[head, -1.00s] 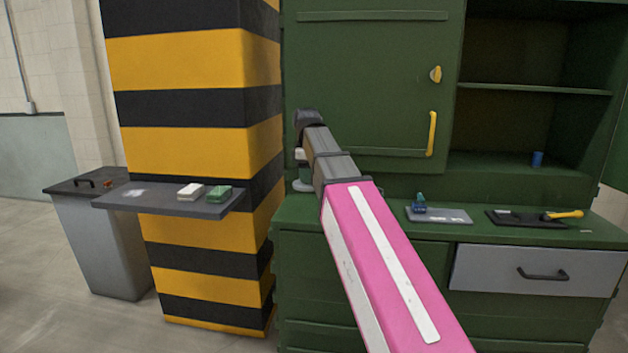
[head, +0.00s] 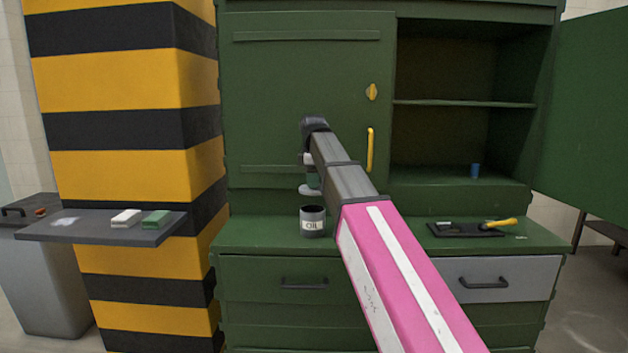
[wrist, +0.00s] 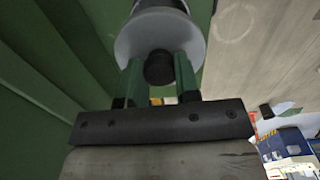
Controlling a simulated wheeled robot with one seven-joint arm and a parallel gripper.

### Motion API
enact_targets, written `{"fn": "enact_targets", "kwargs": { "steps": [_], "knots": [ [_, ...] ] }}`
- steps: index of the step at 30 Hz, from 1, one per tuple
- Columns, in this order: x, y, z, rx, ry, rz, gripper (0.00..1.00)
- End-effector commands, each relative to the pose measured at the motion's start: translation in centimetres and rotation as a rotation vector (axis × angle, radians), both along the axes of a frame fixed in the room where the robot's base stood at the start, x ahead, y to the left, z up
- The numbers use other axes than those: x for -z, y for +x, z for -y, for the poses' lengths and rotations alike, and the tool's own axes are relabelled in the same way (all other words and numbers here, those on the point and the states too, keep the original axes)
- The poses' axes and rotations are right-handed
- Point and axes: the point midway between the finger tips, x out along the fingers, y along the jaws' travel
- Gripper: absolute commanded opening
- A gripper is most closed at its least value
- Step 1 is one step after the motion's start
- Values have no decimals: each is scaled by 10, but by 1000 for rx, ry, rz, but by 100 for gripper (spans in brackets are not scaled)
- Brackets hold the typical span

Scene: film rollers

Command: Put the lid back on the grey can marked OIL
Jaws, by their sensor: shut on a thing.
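The grey can marked OIL (head: 313,223) stands upright on the green counter, its dark open top showing. My gripper (head: 312,181) points down above it, shut on the black knob of a light grey round lid (head: 309,191). The lid hangs roughly level over the can, with a small gap between them in the head view. In the wrist view the green fingers (wrist: 160,75) hold the knob, the lid (wrist: 132,47) spreads behind it, and part of the can (wrist: 160,4) shows beyond the lid. How well they line up in depth is hard to tell.
The green counter (head: 260,232) is clear left of the can. A dark tray (head: 450,231) with a yellow-handled tool (head: 500,224) lies to the right. A closed cabinet door (head: 290,90) rises behind. A shelf (head: 90,228) with two blocks juts from the striped pillar (head: 130,120).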

Motion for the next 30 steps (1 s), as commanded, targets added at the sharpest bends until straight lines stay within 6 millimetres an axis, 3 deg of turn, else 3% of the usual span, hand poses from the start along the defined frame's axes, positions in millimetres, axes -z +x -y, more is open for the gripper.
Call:
{"fn": "enact_targets", "kwargs": {
  "steps": [18, 30],
  "knots": [
    [49, -1, 1, 1, 0, 0, 6],
    [58, 0, 0, 1, 0, 0, 6]
  ]
}}
